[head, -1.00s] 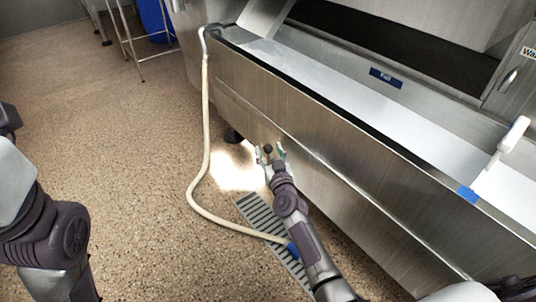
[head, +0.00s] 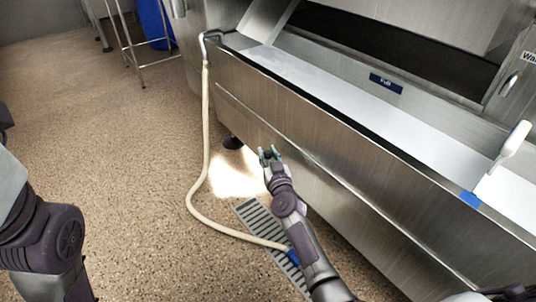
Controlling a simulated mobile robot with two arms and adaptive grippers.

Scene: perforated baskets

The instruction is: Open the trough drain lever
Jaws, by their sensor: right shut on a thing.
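The steel trough (head: 310,140) runs diagonally from the upper middle to the lower right. My right gripper (head: 269,153) is low against the front of the trough, near its lower edge. Its fingers are shut on a small dark knob, which looks like the end of the drain lever (head: 268,155). The rest of the lever is hidden by the gripper and the trough. My left arm shows at the left edge, but its gripper is out of view.
A cream hose (head: 206,130) hangs from the trough's far corner and curves over the floor to a blue end by a floor drain grate (head: 256,219). A white-handled brush (head: 514,139) stands at the trough's right. A blue bin (head: 158,24) and metal stand are at the upper left. The left floor is clear.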

